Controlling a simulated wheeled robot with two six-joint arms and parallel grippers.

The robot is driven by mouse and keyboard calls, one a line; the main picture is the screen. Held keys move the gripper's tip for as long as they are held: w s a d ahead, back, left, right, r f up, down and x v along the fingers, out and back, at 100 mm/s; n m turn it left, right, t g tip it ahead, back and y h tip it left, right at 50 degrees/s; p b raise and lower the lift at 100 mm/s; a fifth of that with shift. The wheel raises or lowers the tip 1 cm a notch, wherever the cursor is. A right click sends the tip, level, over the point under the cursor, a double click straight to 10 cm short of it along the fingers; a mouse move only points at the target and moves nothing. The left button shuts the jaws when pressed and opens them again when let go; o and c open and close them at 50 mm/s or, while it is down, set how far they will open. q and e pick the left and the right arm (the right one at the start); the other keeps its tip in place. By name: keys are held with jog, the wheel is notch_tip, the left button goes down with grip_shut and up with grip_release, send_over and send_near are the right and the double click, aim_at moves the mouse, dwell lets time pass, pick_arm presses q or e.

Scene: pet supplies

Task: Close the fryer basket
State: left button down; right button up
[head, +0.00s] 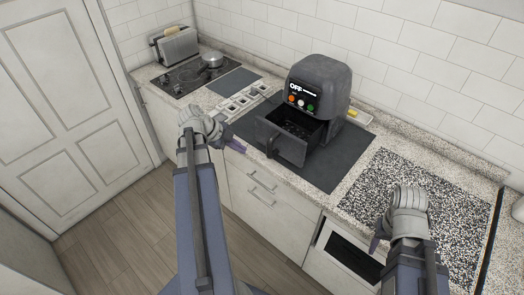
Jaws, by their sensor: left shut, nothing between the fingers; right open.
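The dark air fryer (318,83) stands on a dark mat on the counter, with "OFF" on its front and several coloured buttons. Its fryer basket (283,142) is pulled out toward the front left, its inside visible from above and its handle at the front. My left gripper (238,146) is shut and empty, just left of the basket front, apart from it as far as I can tell. My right gripper (374,246) hangs over the counter's front edge, well to the right of the fryer; it is open and holds nothing.
A speckled board (440,205) covers the right counter. A small yellow-and-white item (357,115) lies right of the fryer. The dark mat (325,172) is clear in front.

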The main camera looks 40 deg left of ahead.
aim_at(286, 131)
pick_arm(q)
jog(key=w+d+f+b, duration=0.2)
jog(key=w+f+b, duration=0.6)
jog(key=w, duration=0.1)
jog(key=shift+d, duration=0.4)
jog(key=shift+w, duration=0.15)
jog(key=w, duration=0.9)
jog(key=w+d, duration=0.1)
jog(key=w, duration=0.4)
jog(key=shift+w, duration=0.55)
jog(key=shift+d+r, duration=0.1)
